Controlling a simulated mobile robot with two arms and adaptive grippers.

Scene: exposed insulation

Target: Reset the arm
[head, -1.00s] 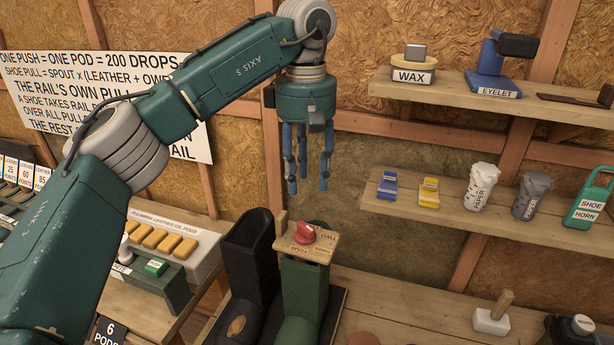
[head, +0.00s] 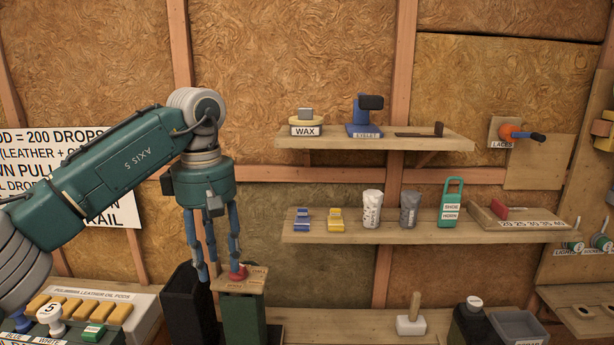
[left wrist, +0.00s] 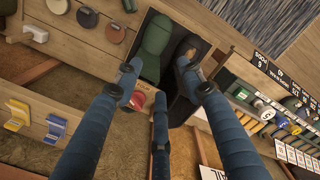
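My left gripper (head: 218,272) hangs with its blue fingers pointing down over the tall boots. Its fingers are spread, with nothing between them, both here and in the left wrist view (left wrist: 159,84). A red knob (head: 238,271) on a wooden board (head: 253,281) tops the green boot (head: 242,318); one finger overlaps the knob in the picture, and I cannot tell whether they touch. The black boot (head: 184,308) stands to its left. In the left wrist view, the red knob (left wrist: 138,100) shows beside the left finger. My right gripper is in neither view.
Shelves on the right hold the wax tin (head: 306,120), eyelet tool (head: 364,118) and shoe horn (head: 451,205). The oil pod rack (head: 130,298) is at lower left. A brush (head: 411,318) stands on the bench. Open air lies between my left gripper and the shelves.

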